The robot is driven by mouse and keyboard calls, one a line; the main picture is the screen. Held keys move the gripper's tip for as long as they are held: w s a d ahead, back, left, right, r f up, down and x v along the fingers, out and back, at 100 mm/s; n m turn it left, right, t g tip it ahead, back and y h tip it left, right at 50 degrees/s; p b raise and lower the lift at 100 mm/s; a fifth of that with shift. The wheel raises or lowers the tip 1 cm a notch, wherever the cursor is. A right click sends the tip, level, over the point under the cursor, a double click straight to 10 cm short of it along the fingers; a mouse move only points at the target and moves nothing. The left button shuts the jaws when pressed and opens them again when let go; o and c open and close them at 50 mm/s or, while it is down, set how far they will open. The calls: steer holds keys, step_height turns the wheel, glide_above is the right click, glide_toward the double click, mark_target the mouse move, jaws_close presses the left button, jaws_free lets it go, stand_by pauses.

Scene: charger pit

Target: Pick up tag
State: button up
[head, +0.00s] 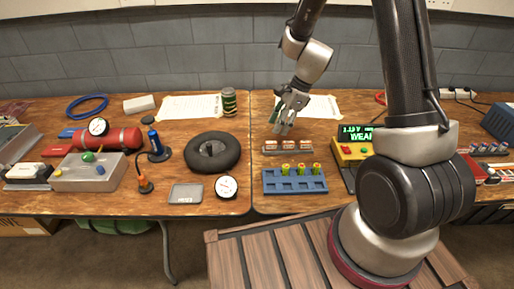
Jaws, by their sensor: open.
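My gripper (282,128) is open, points down and hangs over the right-hand table. A low, shallow holder (265,150) lies just below the fingertips in the picture. It carries several small pale pieces with reddish marks (288,145), which look like tags, but their print is too small to read. I cannot tell the height of the gripper above them, and no contact is clear. A flat grey plate with lettering (186,193) lies on the left table and could also be a tag.
A blue rack (295,186) with several green-and-yellow cells stands in front of the holder. A yellow tester with a green display (352,150) is to its right. A dark ring (212,153), a dial gauge (226,187) and a can (229,102) stand left.

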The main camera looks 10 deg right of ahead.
mark_target(272, 142)
steer(key=shift+m, duration=0.9)
steer(key=x, duration=0.7)
steer(key=shift+s+d+f, duration=0.15)
steer(key=shift+d+f, duration=0.1)
steer(key=shift+f, duration=0.3)
jaws_close()
